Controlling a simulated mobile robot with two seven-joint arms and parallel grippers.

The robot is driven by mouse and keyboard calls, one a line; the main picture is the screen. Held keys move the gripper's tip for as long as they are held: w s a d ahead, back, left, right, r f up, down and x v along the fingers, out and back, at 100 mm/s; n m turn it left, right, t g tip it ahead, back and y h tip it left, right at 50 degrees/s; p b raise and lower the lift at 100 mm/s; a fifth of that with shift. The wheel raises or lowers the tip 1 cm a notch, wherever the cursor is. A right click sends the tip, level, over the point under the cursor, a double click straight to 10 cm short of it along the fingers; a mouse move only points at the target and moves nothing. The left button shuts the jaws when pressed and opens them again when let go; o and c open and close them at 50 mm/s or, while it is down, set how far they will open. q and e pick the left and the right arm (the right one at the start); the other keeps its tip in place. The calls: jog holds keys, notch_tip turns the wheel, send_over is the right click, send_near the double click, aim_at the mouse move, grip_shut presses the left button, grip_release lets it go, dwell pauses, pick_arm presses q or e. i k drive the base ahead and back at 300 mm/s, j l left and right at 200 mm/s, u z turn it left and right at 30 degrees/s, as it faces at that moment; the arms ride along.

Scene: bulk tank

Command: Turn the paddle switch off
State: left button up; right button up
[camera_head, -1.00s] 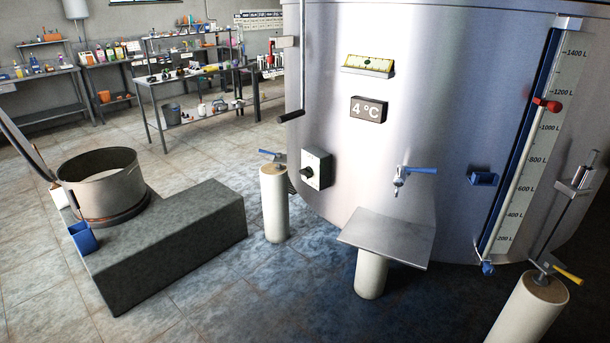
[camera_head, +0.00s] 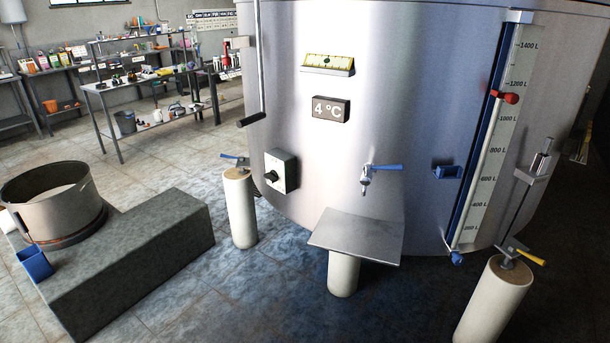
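A light grey switch box with a black knob (camera_head: 281,171) is mounted low on the left front of the steel tank (camera_head: 400,60). It is the only switch-like thing I see, so it looks like the paddle switch. The knob faces out to the left; its exact setting is too small to read. Neither of my grippers is in the head view.
A white post with a blue-handled valve (camera_head: 239,205) stands just left of the switch box. A crank handle (camera_head: 253,119) hangs above it. A steel shelf (camera_head: 357,235) juts out at right. A stone block (camera_head: 140,250) with a pot (camera_head: 55,205) stands left, with floor between.

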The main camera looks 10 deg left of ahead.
aim_at(272, 177)
jog(key=i+j+z, duration=0.15)
jog(key=j+z, duration=0.15)
jog(key=j, duration=0.25)
jog(key=i+j+z, duration=0.3)
jog(key=j, duration=0.4)
jog(key=j+z, duration=0.1)
jog(key=j, duration=0.4)
jog(key=i+j, duration=0.1)
jog(key=j, duration=0.45)
jog(key=i+j+z, duration=0.1)
jog(key=j, duration=0.45)
jog(key=i+j, duration=0.15)
jog(key=j, duration=0.4)
jog(key=i+j, duration=0.1)
jog(key=j, duration=0.45)
jog(key=i+j+z, duration=0.1)
jog(key=j, duration=0.45)
